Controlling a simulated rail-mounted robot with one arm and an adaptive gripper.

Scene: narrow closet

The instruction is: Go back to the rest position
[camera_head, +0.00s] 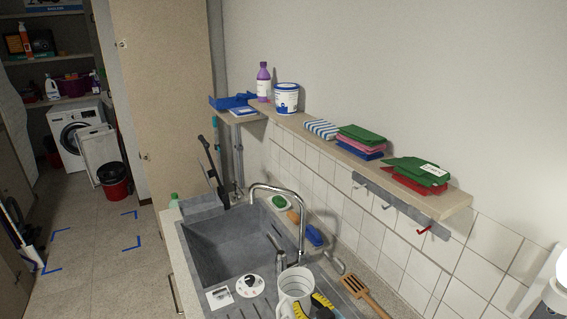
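My gripper does not show in this view. A white rounded piece with grey parts is cut off at the lower right edge; I cannot tell whether it is part of my arm. The view looks down on a grey sink (217,243) with a chrome tap (277,193), below a wooden wall shelf (455,200).
Folded cloths (360,138), a white tub (286,98) and a purple bottle (263,82) stand on the shelf. Hooks (388,206) hang below it. The floor (95,250) at left is mostly clear.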

